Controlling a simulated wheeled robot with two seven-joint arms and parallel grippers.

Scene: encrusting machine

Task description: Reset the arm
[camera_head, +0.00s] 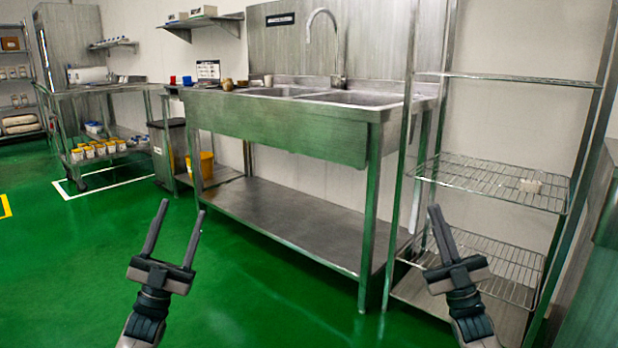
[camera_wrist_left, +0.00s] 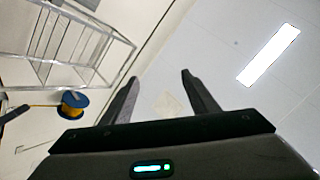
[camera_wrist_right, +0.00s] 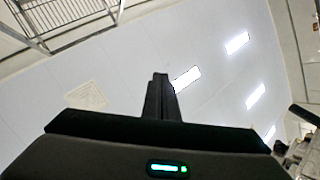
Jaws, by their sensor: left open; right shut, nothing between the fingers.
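My left gripper (camera_head: 176,234) points upward at the lower left of the head view, its two fingers apart with nothing between them. Its open fingers also show in the left wrist view (camera_wrist_left: 158,95), against the wall and ceiling. My right gripper (camera_head: 441,234) points upward at the lower right of the head view, in front of the wire shelf rack. Its fingers are together and empty, which the right wrist view (camera_wrist_right: 161,95) also shows. Neither gripper touches anything that I can see.
A steel double sink (camera_head: 280,127) with a low shelf stands ahead. A cart with several jars (camera_head: 95,150) is at the far left. Green floor (camera_head: 60,270) is clear at the left.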

